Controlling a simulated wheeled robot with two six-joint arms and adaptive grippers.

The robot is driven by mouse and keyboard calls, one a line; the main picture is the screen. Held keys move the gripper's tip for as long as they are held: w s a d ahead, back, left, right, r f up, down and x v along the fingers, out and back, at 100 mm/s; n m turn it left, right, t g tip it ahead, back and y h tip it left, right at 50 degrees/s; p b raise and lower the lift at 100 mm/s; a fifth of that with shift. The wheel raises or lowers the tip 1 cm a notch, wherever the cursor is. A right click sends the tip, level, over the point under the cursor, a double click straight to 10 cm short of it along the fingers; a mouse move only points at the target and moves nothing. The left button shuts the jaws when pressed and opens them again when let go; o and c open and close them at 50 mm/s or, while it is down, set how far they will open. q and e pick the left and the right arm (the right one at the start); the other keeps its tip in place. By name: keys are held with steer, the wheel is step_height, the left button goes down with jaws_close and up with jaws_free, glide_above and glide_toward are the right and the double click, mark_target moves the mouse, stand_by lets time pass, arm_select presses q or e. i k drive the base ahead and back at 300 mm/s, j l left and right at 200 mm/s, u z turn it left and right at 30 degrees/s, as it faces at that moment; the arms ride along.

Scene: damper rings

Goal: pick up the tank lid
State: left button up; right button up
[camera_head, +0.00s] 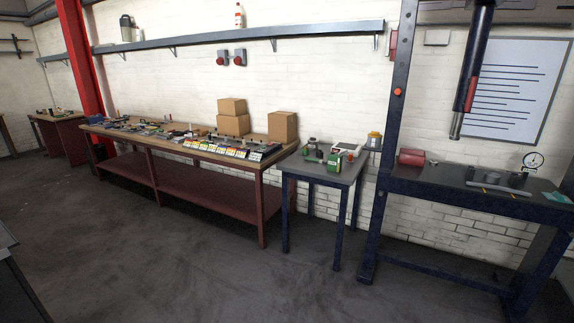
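I cannot make out a tank lid for certain; the objects are small and far off. A small grey table (328,172) in the middle holds several small items, among them green and dark pieces (313,154), a white device (346,149) and a yellow-topped item (375,138). On the dark blue bench (440,183) at right lie a dark red cylinder (411,157) and a flat grey fixture (497,181). Neither of my grippers is in view.
A long wooden workbench (160,145) with a lower shelf, small parts and cardboard boxes (283,126) runs along the wall. A blue press frame (389,130) stands at right. A red column (83,70) rises at left. The grey floor (180,255) in front is clear.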

mark_target(373, 134)
steer(key=i, duration=0.95)
steer(key=i+j+z, duration=0.15)
steer(key=i, duration=0.85)
steer(key=i+j, duration=0.1)
steer(key=i, duration=0.85)
